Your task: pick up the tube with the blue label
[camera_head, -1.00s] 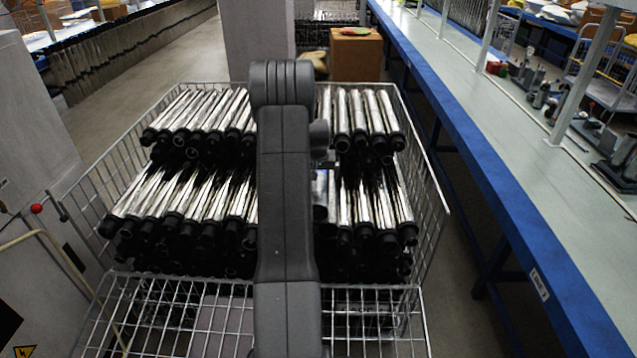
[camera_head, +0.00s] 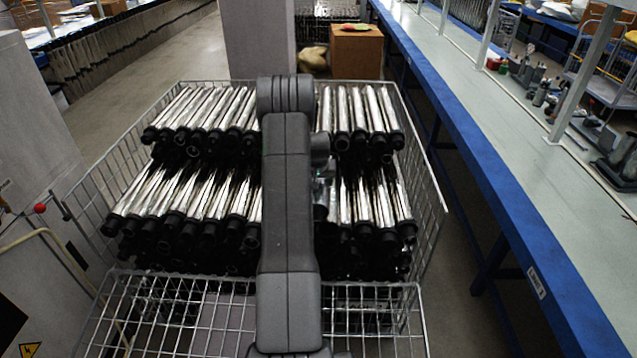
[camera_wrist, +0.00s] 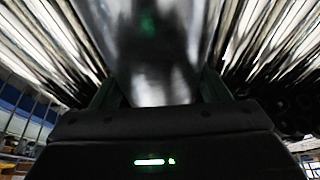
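In the wrist view a shiny metal tube (camera_wrist: 152,60) fills the middle, very close and blurred, between the two dark fingers of my gripper (camera_wrist: 158,92). I cannot tell whether the fingers press on it or stand just apart from it. No blue label shows clearly on it. In the head view my arm hides my gripper and much of the middle of the tube load. A short piece of a tube (camera_head: 322,196) with a pale bluish sheen shows just right of my arm.
A wire basket (camera_head: 433,178) holds rows of metal tubes with black ends, left (camera_head: 205,195) and right (camera_head: 383,195) of my arm. A long blue-edged workbench (camera_head: 490,190) runs along the right. A grey cabinet (camera_head: 35,110) stands at the left, and a brown box (camera_head: 356,52) behind.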

